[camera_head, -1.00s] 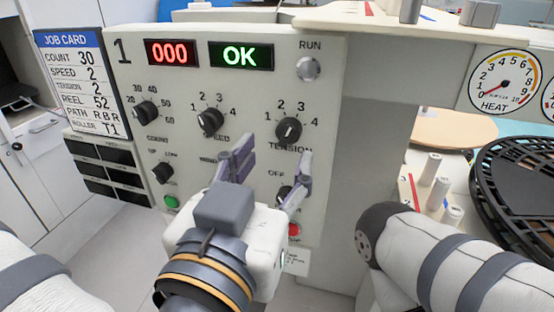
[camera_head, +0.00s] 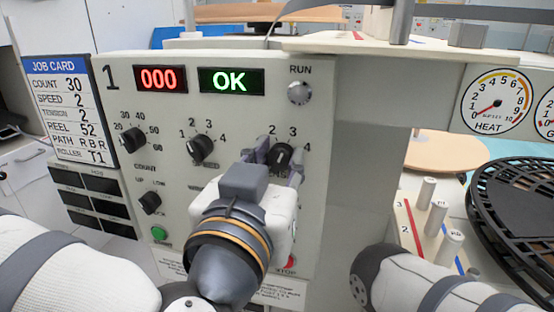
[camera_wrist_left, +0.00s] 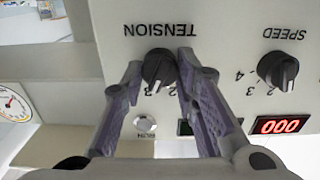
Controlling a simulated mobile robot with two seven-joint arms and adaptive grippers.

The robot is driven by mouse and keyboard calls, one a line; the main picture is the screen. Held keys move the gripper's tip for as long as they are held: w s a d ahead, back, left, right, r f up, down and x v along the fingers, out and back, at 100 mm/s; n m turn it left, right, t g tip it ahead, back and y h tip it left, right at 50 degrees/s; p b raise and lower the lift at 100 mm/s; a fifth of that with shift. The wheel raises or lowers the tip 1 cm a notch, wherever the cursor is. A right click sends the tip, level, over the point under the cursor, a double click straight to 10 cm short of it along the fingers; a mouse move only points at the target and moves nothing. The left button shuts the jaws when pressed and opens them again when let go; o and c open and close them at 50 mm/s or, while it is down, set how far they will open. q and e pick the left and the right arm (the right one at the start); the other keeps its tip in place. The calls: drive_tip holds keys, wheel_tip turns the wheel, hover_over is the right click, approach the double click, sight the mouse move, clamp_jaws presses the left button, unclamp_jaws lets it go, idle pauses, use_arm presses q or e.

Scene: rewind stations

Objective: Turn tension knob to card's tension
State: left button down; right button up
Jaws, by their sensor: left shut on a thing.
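The black tension knob (camera_head: 281,155) is on the pale control panel, with numbers arched over it; it also shows upside down in the left wrist view (camera_wrist_left: 158,68). Its white pointer faces roughly up the panel, around 2 to 3; the exact setting is hard to read. My left gripper (camera_head: 272,165) is shut on this knob, one purple finger on each side, and hides the label below it in the head view. The job card (camera_head: 68,110) at the left reads TENSION 2. My right gripper is out of view.
The speed knob (camera_head: 201,148) and count knob (camera_head: 133,139) sit to the left on the same panel. A red display (camera_head: 161,79) reads 000 and a green one (camera_head: 231,81) reads OK. A run lamp (camera_head: 299,92) is above the tension knob.

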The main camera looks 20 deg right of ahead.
use_arm(q)
drive_tip(key=n+p, duration=0.1)
drive_tip(key=p, duration=0.1)
drive_tip(key=n+p, duration=0.2)
drive_tip(key=p, duration=0.1)
drive_tip(key=shift+r, duration=0.35)
drive_tip(key=shift+a+f+n+p, duration=0.15)
drive_tip(key=shift+n+p, duration=0.25)
drive_tip(key=shift+n, duration=0.5)
drive_tip(key=shift+w+f+n+p, duration=0.15)
drive_tip(key=shift+n+p, duration=0.45)
drive_tip(key=shift+n, duration=1.3)
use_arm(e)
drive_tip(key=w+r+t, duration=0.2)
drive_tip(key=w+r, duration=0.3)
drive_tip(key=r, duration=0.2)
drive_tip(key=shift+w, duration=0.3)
use_arm(q)
drive_tip(key=shift+f, duration=0.1)
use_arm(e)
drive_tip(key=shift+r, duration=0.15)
use_arm(q)
drive_tip(key=c, duration=1.2)
unclamp_jaws()
drive_tip(key=shift+c, duration=0.2)
